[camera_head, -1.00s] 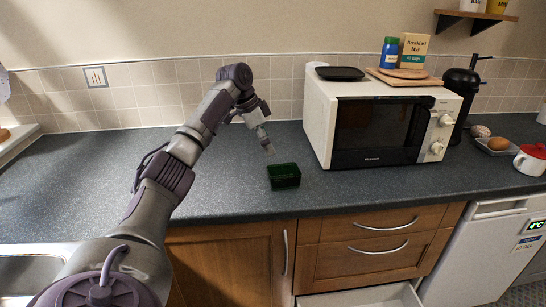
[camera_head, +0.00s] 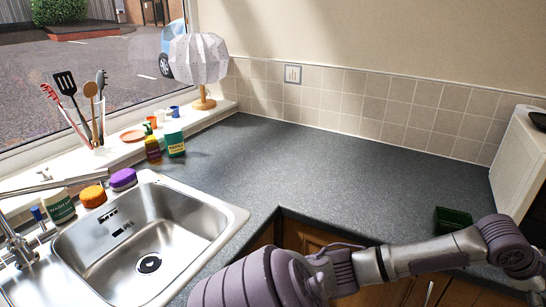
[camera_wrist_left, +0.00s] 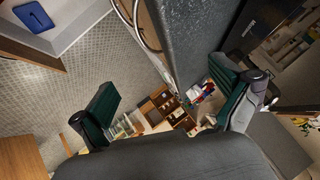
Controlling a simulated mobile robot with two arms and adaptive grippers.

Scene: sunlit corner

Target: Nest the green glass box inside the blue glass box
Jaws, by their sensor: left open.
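The dark green glass box (camera_head: 453,219) stands on the grey worktop at the right of the head view, behind my left arm, which partly covers its lower edge. My left arm crosses the lower right, and its gripper lies outside the head view. In the left wrist view my left gripper (camera_wrist_left: 165,85) is open, with its two fingers wide apart and nothing between them. A blue rectangular thing (camera_wrist_left: 33,17) lies in a pale open compartment at the top left of that view. I cannot tell whether it is the blue glass box. My right gripper is not in view.
A steel sink (camera_head: 150,250) is at the left. Bottles (camera_head: 173,138), sponges (camera_head: 123,179), a utensil holder (camera_head: 95,128) and a lamp (camera_head: 200,62) stand along the window side. The worktop (camera_head: 320,170) is clear in the middle. The microwave (camera_head: 520,165) is at the right edge.

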